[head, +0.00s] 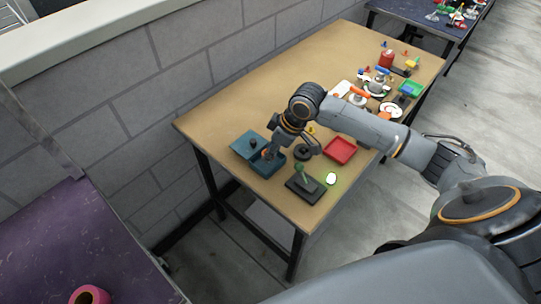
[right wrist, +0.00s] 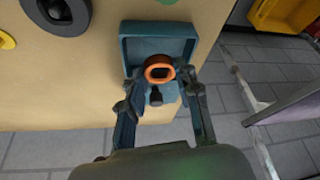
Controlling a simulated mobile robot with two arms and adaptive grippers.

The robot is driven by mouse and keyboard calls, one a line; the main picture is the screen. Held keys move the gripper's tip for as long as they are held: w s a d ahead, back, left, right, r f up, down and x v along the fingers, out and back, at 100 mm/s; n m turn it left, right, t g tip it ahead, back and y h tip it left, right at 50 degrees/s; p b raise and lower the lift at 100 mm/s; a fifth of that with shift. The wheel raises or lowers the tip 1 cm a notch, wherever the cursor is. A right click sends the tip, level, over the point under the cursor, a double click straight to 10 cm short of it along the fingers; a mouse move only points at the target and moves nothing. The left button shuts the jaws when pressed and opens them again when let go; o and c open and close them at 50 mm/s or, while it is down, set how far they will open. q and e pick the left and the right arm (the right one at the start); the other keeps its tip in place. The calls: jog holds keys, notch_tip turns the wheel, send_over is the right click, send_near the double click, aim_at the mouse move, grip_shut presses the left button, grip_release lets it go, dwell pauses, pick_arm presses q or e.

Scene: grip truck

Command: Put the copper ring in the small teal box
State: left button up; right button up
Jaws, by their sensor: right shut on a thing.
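The copper ring (right wrist: 159,62) is between the fingertips of my right gripper (right wrist: 160,74), which is shut on it. In the head view my right gripper (head: 268,153) points down over the small teal box (head: 267,168) at the table's near left. The box, open and shallow with a raised rim, also shows in the right wrist view (right wrist: 158,27), behind the ring. A flat teal piece (head: 243,146) with a dark knob, seemingly its lid, lies against the box's far side. The ring's height above the box is hard to tell. My left gripper is out of view.
A black round part (head: 303,152), a red tray (head: 340,150) and a dark stand with a green top (head: 303,187) are right of the box. Several small items and a green tray (head: 410,88) crowd the table's far end. A wall runs along the left.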

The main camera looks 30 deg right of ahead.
aim_at(271, 164)
jog(key=shift+w+f+p, duration=0.1)
jog(key=shift+f+p, duration=0.25)
jog(key=shift+f, duration=1.35)
jog(key=shift+f, duration=0.1)
jog(key=o, duration=0.9)
jog(key=v, duration=1.2)
